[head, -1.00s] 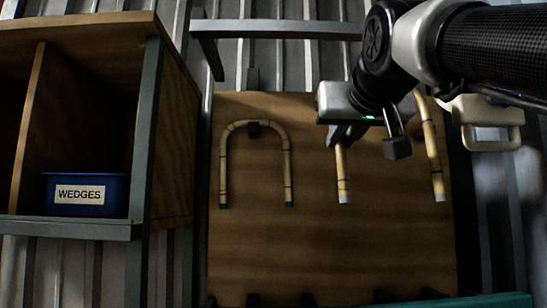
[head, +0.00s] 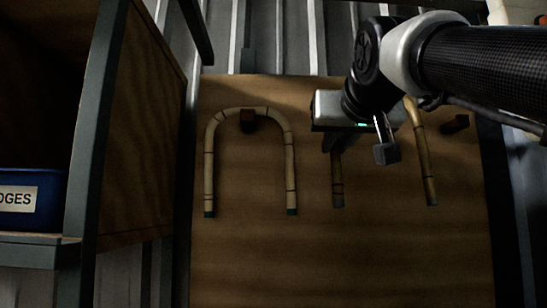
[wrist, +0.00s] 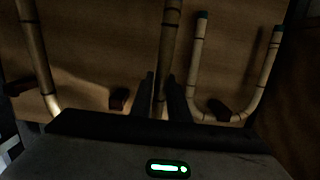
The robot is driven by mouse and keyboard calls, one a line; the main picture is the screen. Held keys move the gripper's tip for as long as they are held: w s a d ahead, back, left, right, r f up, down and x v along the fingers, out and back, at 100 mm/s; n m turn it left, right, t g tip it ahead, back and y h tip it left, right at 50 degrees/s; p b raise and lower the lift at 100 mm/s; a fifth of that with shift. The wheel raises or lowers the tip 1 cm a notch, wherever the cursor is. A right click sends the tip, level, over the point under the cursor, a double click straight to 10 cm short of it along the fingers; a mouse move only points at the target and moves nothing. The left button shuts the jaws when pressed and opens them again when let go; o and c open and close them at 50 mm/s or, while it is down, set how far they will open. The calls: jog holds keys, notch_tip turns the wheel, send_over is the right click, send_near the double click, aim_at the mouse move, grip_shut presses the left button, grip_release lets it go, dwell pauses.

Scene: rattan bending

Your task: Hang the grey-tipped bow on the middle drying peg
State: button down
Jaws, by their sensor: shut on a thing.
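The held bow is a bent cane with dull grey tips. Its left leg (head: 337,185) hangs below my gripper (head: 335,143), and its right leg (head: 428,165) hangs further right. In the wrist view my gripper (wrist: 163,88) is shut on one leg (wrist: 168,40); the other leg (wrist: 38,60) is at left. The bow's top is hidden by my gripper and wrist. The middle peg (wrist: 119,100), a reddish-brown block, shows between the two legs in the wrist view. It is hidden in the head view. I cannot tell whether the bow touches it.
A green-tipped bow (head: 209,165) hangs on the left peg (head: 248,121), close beside my gripper. The right peg (head: 455,124) is bare. The pegs are on a wooden board (head: 310,265). A shelf unit (head: 140,130) with a blue wedges bin (head: 30,205) stands at left.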

jog(key=shift+w+f+p, duration=0.25)
jog(key=shift+w+p, duration=0.05)
jog(key=shift+w, duration=1.2)
jog(key=shift+w+f+p, duration=0.25)
jog(key=shift+w+p, duration=0.1)
jog(key=shift+w, duration=1.1)
jog(key=shift+w+f+p, duration=0.25)
jog(key=shift+w+p, duration=0.05)
jog(key=shift+w, duration=1.2)
jog(key=c, duration=1.6)
grip_release()
jog(key=s, duration=0.5)
jog(key=s+r+b, duration=0.1)
jog(key=s, duration=0.5)
jog(key=s+r, duration=0.1)
jog(key=s, duration=0.5)
jog(key=shift+s+r+b, duration=0.15)
jog(key=shift+r+b, duration=0.05)
jog(key=shift+b, duration=0.2)
